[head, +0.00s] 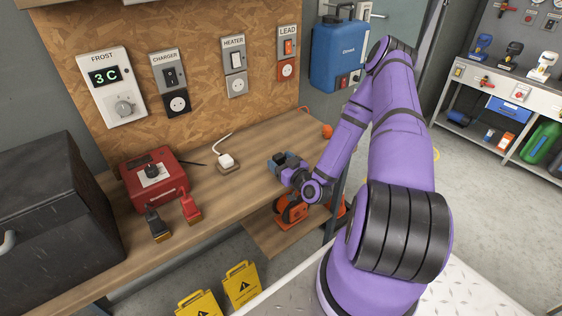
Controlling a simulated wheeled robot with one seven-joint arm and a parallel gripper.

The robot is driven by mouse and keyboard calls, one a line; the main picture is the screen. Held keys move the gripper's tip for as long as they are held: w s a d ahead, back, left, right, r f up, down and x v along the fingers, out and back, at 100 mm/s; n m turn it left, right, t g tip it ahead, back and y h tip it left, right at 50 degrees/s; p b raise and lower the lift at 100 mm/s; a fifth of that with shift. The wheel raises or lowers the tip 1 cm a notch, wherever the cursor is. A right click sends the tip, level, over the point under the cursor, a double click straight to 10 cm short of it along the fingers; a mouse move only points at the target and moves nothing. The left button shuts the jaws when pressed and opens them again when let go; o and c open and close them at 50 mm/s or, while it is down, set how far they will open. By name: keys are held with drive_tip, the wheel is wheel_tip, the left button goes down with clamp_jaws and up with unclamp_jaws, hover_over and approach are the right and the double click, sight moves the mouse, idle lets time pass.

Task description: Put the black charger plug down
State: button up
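My gripper (284,161) is over the right part of the wooden bench (150,238), right of a white plug. Its fingers are small and seen from behind, so I cannot tell whether they are open or shut, or whether they hold anything. I cannot make out a black charger plug for sure. A short black lead (193,162) runs right from the red charger (154,180) along the bench top. The CHARGER panel (170,76) on the chipboard wall has a black switch above a socket (178,102), with nothing plugged in.
A white plug (226,160) with a white cord rests on a small brown block. Black and red clamps (191,209) lie at the bench's front. A large dark box (50,205) stands at left. An orange reel (290,209) sits below the bench top. Bare wood lies around the white plug.

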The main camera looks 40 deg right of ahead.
drive_tip(key=shift+s+f, duration=0.1)
drive_tip(key=shift+f, duration=0.15)
drive_tip(key=shift+r, duration=0.5)
drive_tip(key=s, duration=1.2)
drive_tip(key=w+r+n+g+y, duration=0.1)
drive_tip(key=w, duration=0.1)
drive_tip(key=w+r+n+g+y, duration=0.1)
drive_tip(key=w+n+g, duration=0.1)
drive_tip(key=w+r+n+g+y, duration=0.1)
drive_tip(key=w+r+n, duration=0.1)
drive_tip(key=shift+d, duration=0.1)
wheel_tip(320, 180, up, 21)
drive_tip(key=w+a+g+h, duration=0.2)
drive_tip(key=g+h, duration=0.3)
drive_tip(key=g, duration=0.1)
drive_tip(key=s+a+r+m+g+y, duration=0.1)
drive_tip(key=s+a+r+m, duration=0.1)
drive_tip(key=s+a+r, duration=0.4)
drive_tip(key=s+a+r+m+g+y, duration=0.1)
drive_tip(key=s+a+r+m, duration=0.2)
drive_tip(key=s+a+r, duration=0.4)
drive_tip(key=s+r, duration=0.5)
drive_tip(key=s, duration=0.4)
drive_tip(key=shift+a+r+g, duration=0.2)
drive_tip(key=shift+r+g, duration=0.05)
drive_tip(key=shift+g, duration=0.15)
